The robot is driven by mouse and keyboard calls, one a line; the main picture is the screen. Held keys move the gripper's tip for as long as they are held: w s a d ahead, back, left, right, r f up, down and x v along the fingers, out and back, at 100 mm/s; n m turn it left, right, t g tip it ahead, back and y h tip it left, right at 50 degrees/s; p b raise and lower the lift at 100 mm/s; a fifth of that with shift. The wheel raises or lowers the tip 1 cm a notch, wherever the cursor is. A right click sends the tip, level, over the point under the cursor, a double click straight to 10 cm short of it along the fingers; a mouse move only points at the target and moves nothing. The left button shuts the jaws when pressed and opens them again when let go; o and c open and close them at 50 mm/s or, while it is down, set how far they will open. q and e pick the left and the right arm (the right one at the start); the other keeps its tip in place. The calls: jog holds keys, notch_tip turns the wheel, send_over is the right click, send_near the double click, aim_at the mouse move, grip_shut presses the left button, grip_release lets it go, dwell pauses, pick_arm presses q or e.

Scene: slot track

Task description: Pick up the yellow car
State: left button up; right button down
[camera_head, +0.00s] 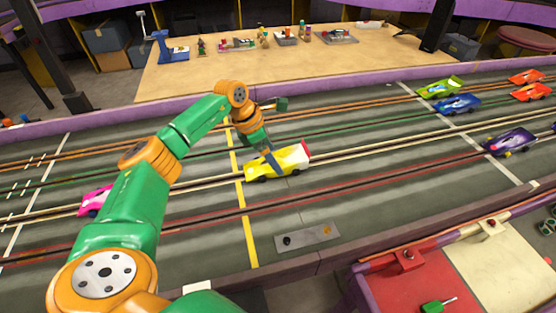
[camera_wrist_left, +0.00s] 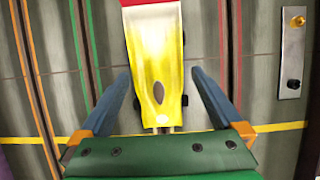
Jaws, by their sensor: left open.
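The yellow car (camera_head: 280,162) stands on the grey slot track near the yellow line, its red rear end to the right in the head view. In the left wrist view the yellow car (camera_wrist_left: 155,65) lies between the two blue fingers of my left gripper (camera_wrist_left: 163,85), with a visible gap on each side. In the head view my left gripper (camera_head: 272,160) reaches down over the car and partly hides it. My left gripper is open and holds nothing. My right gripper is in neither view.
A pink car (camera_head: 95,201) stands at the left. Green (camera_head: 439,87), blue (camera_head: 457,104) and purple (camera_head: 510,140) cars stand at the right, with orange cars beyond. A grey metal plate (camera_head: 307,237) lies in front. The purple border (camera_head: 330,258) edges the track.

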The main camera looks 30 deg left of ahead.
pick_arm(q)
jog(key=x, duration=0.3)
jog(key=shift+w+a, duration=0.15)
jog(key=shift+a, duration=0.1)
jog(key=shift+r, duration=0.15)
jog(key=c, duration=1.3)
